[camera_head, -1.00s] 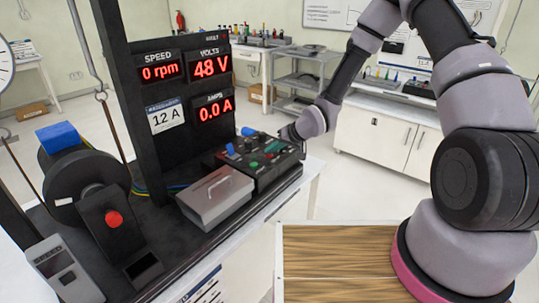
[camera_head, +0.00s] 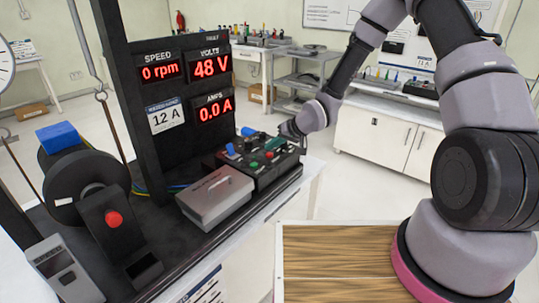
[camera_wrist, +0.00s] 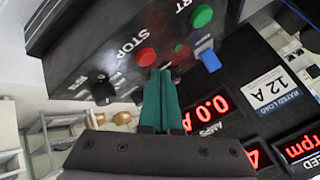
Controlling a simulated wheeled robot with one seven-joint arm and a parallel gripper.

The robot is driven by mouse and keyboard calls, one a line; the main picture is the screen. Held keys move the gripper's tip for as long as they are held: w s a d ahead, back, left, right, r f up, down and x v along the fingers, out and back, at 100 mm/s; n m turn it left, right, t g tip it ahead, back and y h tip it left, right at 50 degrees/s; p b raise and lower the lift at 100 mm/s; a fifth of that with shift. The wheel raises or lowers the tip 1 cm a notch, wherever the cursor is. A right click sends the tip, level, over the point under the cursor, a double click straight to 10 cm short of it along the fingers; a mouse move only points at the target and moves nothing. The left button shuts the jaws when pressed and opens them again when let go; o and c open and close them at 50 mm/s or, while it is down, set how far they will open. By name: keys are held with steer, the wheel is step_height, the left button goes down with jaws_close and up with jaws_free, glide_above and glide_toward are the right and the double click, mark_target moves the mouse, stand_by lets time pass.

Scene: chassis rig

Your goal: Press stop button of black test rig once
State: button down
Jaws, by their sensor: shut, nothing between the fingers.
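The black test rig carries a control box (camera_head: 262,172) on its bench. In the wrist view, the red button (camera_wrist: 147,57) marked STOP sits on the box's black panel, with a green button (camera_wrist: 202,15) beside it. My gripper (camera_wrist: 163,71) has its teal fingers closed together and empty. Its tips appear just beside the red button in that view; whether they touch the panel is unclear. In the head view, my gripper (camera_head: 274,144) is over the back right of the box. The displays (camera_head: 209,62) read 0 rpm, 48 V and 0.0 A.
A blue switch (camera_wrist: 210,60) and a black knob (camera_wrist: 103,90) are near the buttons. A grey lidded box (camera_head: 215,194) stands before the control box. A separate red mushroom button (camera_head: 114,218) is on a pedestal at left. The dark display post (camera_head: 135,110) rises behind.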

mark_target(272, 158)
steer(key=shift+r, duration=2.5)
steer(key=shift+d+r, duration=0.1)
steer(key=s+d+r+m+t+h, duration=0.1)
steer(key=s+d+r+h, duration=0.15)
steer(key=d+r, duration=0.7)
steer(key=s+d+r+m+t+h, duration=0.1)
steer(key=d+r+h, duration=0.3)
steer(key=d+r, duration=0.55)
steer(key=s+d+r+m, duration=0.2)
steer(key=s+r, duration=0.5)
steer(key=s, duration=0.4)
steer(key=s+d+r+m, duration=0.2)
steer(key=s+d+r, duration=0.3)
steer(key=s+r, duration=0.3)
steer(key=s+y, duration=0.1)
steer(key=s, duration=0.2)
steer(key=shift+s+m, duration=0.35)
steer(key=shift+m, duration=0.05)
steer(key=shift+r, duration=0.1)
